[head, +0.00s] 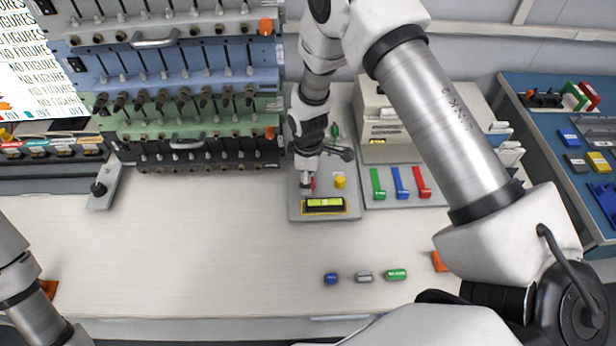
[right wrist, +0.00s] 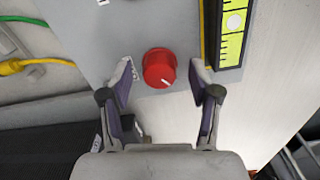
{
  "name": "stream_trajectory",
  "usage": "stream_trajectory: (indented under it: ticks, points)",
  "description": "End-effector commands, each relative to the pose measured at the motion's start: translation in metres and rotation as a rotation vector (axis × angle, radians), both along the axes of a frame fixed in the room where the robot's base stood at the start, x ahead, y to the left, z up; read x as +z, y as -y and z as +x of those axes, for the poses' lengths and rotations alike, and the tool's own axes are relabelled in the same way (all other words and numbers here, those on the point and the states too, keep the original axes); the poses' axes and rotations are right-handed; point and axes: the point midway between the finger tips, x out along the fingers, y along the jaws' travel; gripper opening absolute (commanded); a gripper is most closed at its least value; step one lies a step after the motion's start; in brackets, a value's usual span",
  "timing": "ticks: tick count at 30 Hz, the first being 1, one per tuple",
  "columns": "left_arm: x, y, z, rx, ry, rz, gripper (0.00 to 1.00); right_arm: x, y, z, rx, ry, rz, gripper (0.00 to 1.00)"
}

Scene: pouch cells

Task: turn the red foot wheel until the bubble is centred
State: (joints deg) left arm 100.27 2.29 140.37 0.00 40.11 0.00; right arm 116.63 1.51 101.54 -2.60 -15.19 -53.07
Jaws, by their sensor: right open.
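The red foot wheel (right wrist: 159,68) shows in the right wrist view as a round red knob with a white mark on top. My right gripper (right wrist: 161,80) is open, with one finger on each side of the wheel; contact is not clear. In the head view this gripper (head: 307,184) hides most of the wheel. The spirit level (head: 324,204) has a yellow-green vial and lies on the grey plate (head: 348,212). In the right wrist view a pale round bubble (right wrist: 234,22) shows in the vial; the frame's top edge cuts the level, so its centring cannot be told. My left gripper is out of view.
A yellow knob (head: 340,182) and a green one (head: 335,130) stand on the same plate. Green, blue and red levers (head: 399,182) lie to the right. Small cylinders (head: 364,277) lie near the front edge. The table's left middle is clear.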

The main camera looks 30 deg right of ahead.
Motion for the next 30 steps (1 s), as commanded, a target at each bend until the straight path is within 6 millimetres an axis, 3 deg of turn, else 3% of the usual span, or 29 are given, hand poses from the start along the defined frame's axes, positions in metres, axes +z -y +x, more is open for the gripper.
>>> stream_trajectory:
  ticks: [5,12,15,20,30]
  points:
    - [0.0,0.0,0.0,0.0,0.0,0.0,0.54,0.027,0.0,0.002,0.0,0.004,0.001,0.62]
    - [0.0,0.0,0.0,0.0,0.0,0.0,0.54,0.089,0.0,0.001,0.0,0.004,0.0,0.62]
    - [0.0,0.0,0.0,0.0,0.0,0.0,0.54,0.106,0.0,0.001,0.0,0.002,0.0,0.62]
    - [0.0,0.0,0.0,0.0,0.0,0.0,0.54,0.118,0.0,0.0,0.0,-0.001,0.0,0.62]
    - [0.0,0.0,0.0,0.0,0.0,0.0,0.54,0.118,0.0,0.001,0.0,-0.001,0.0,0.62]
